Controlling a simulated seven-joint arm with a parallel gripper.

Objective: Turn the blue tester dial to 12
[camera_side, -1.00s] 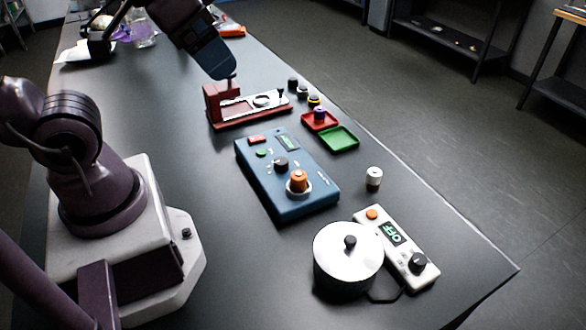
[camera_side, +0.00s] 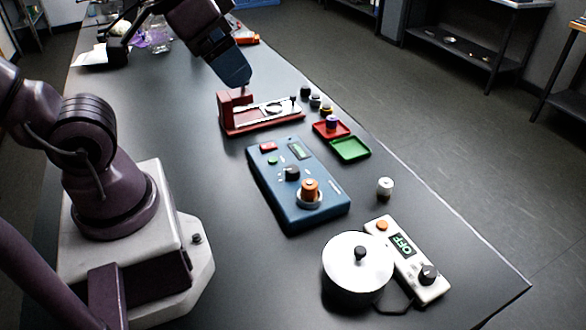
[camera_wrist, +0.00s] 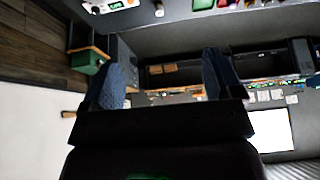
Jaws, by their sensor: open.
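The blue tester (camera_side: 283,205) lies on the table in the middle of the side view. The number on the display is too small to read. An orange-topped cylinder (camera_side: 310,187) stands in a pale ring on the tester. My gripper (camera_side: 241,87) is above the red fixture, up and left of the tester, apart from the dial. In the wrist view its two blue fingers (camera_wrist: 165,77) are spread with nothing between them.
A red fixture (camera_side: 235,124) is below my gripper. Red (camera_side: 341,133) and green (camera_side: 351,149) trays lie right of it. A white cylinder (camera_side: 385,188), a lidded silver pot (camera_side: 357,266) and a white controller reading OFF (camera_side: 413,262) stand near the front. Table left of the tester is clear.

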